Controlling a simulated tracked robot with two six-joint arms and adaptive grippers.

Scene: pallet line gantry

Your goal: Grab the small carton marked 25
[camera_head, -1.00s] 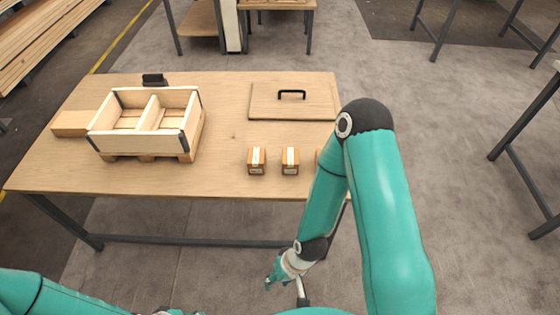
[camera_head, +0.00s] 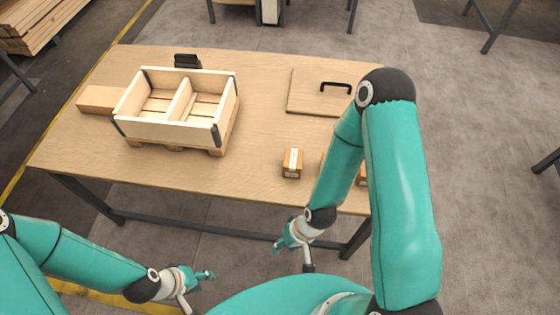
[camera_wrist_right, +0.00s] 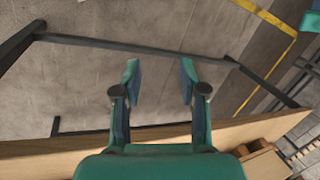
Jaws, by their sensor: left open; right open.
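Small cartons stand near the front edge of the wooden table. One carton (camera_head: 292,163) shows fully in the head view; another (camera_head: 321,165) is mostly hidden behind my right arm, and a third (camera_head: 362,176) shows just past it. I cannot read any number on them. My right gripper (camera_head: 292,245) is in front of the table, below its edge, apart from the cartons. In the right wrist view its fingers (camera_wrist_right: 159,85) are spread with nothing between them. My left gripper (camera_head: 198,285) is at the lower left, away from the table, open and empty.
A two-compartment wooden crate (camera_head: 148,130) stands on the table (camera_head: 200,178) at left, with a flat wooden block (camera_head: 98,99) and a small black object (camera_head: 187,61) near it. A board with a black handle (camera_head: 305,92) lies at the back right. Bare tabletop lies between.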

